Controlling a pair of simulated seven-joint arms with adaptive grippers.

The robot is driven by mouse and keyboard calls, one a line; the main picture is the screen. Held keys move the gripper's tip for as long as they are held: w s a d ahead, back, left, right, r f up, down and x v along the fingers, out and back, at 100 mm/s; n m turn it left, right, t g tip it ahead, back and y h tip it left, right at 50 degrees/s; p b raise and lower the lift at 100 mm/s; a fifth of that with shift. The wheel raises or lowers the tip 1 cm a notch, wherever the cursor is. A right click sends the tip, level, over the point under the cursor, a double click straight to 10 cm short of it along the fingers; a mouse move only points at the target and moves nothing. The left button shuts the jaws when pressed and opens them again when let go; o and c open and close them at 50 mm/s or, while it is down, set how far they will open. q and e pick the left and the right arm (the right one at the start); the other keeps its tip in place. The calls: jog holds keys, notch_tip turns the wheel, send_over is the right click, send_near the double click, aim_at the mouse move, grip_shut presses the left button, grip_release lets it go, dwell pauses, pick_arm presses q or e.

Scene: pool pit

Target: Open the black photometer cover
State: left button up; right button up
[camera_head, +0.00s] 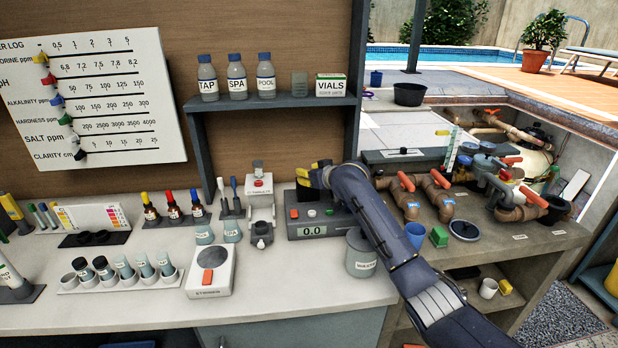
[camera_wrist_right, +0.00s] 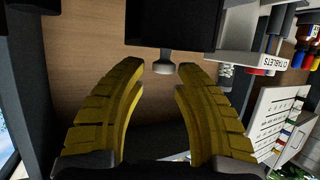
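The photometer (camera_head: 318,228) is a dark grey box on the bench, with a red button and a display reading 0.0. Its black cover (camera_head: 306,195) is partly hidden beneath my right gripper (camera_head: 313,173) in the head view. In the right wrist view, a black block (camera_wrist_right: 172,22) that looks like the cover appears inverted, with a small grey knob (camera_wrist_right: 163,68). My right gripper's yellow fingers (camera_wrist_right: 165,112) are spread apart around empty space near the knob, and I see no contact. Whether the cover is fully closed is hard to tell. My left gripper is out of view.
Left of the photometer stands a white tablet dispenser (camera_head: 261,200). A grey cup (camera_head: 361,254) stands in front, beside my right forearm. A white stirrer (camera_head: 211,271) is on the front left bench. A shelf (camera_head: 270,103) with bottles hangs behind. Pipes (camera_head: 435,190) lie right.

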jog(key=shift+o, duration=0.8)
jog(key=shift+f, duration=0.35)
jog(key=shift+s, duration=0.2)
jog(key=shift+s+d, duration=0.2)
jog(key=v, duration=1.1)
jog(key=shift+r, duration=0.25)
jog(key=shift+d, duration=0.15)
